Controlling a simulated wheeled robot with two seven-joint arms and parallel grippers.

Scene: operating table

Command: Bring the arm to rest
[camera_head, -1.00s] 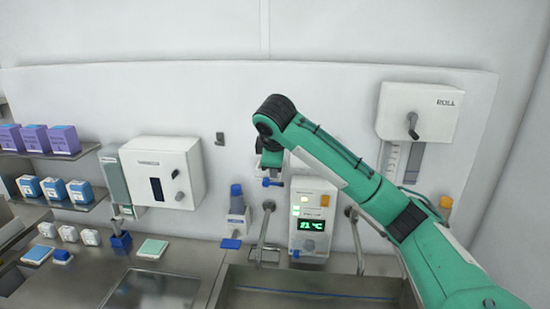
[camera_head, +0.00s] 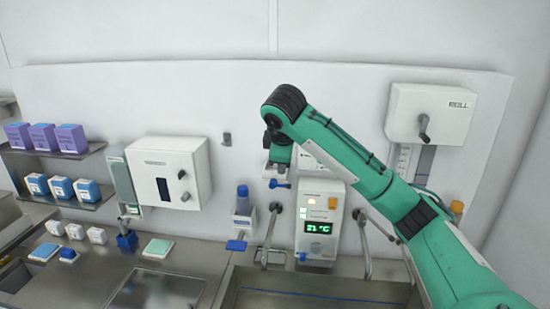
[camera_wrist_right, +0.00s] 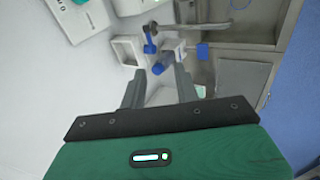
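My right arm (camera_head: 370,165), green with black joints, reaches in from the lower right of the head view and bends down at its far end, in front of the back wall. The right gripper (camera_wrist_right: 159,84) shows in the right wrist view with its two dark fingers apart and nothing between them. In the head view its end hangs above the temperature unit and is partly hard to make out. A blue-capped bottle (camera_wrist_right: 163,62) lies beyond the fingertips in the wrist view. My left gripper is in neither view.
A white temperature unit (camera_head: 319,226) stands between two metal taps above a steel sink (camera_head: 310,300). A white dispenser (camera_head: 170,172) and a roll holder (camera_head: 432,113) are on the wall. Shelves with purple boxes (camera_head: 42,137) are at left. The steel counter carries small boxes.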

